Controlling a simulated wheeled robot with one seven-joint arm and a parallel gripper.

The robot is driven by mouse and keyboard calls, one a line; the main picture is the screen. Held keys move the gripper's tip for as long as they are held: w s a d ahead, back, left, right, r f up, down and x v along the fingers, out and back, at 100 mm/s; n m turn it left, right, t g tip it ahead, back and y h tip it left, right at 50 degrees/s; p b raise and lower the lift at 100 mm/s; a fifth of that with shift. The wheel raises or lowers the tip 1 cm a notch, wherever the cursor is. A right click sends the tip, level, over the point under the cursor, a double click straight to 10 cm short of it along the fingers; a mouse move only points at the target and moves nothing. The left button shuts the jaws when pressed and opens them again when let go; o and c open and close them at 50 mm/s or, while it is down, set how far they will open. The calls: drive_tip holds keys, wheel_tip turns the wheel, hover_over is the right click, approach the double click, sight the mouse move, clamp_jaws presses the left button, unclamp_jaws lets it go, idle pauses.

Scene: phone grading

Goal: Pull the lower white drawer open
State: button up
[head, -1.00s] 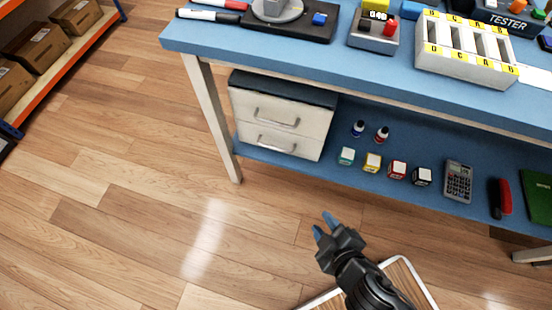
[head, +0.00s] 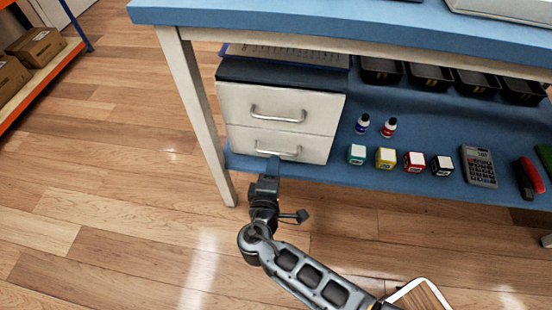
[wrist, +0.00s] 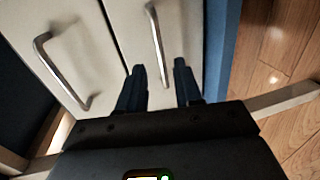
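The white two-drawer cabinet stands on the lower blue shelf of the bench, and both drawers look closed. The lower white drawer (head: 308,148) has a silver bar handle (head: 278,152). In the wrist view the lower drawer (wrist: 185,20) lies beside the blue shelf edge, and its handle (wrist: 157,45) runs down between my fingers. My gripper (head: 273,164) is at this handle in the head view. In the wrist view my gripper (wrist: 159,75) is open, one dark finger on each side of the handle's line. I cannot tell whether a finger touches the handle.
The upper drawer (head: 235,100) has its own handle (head: 278,113), also in the wrist view (wrist: 60,75). A bench leg (head: 200,120) stands left of the cabinet. Small bottles, coloured boxes and a calculator (head: 479,166) sit to the right. The floor (head: 110,200) in front is clear.

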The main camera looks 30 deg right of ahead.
drive_tip(key=shift+b+x, duration=0.55)
drive_tip(key=shift+x, duration=2.05)
drive_tip(key=shift+c, duration=0.4)
clamp_jaws()
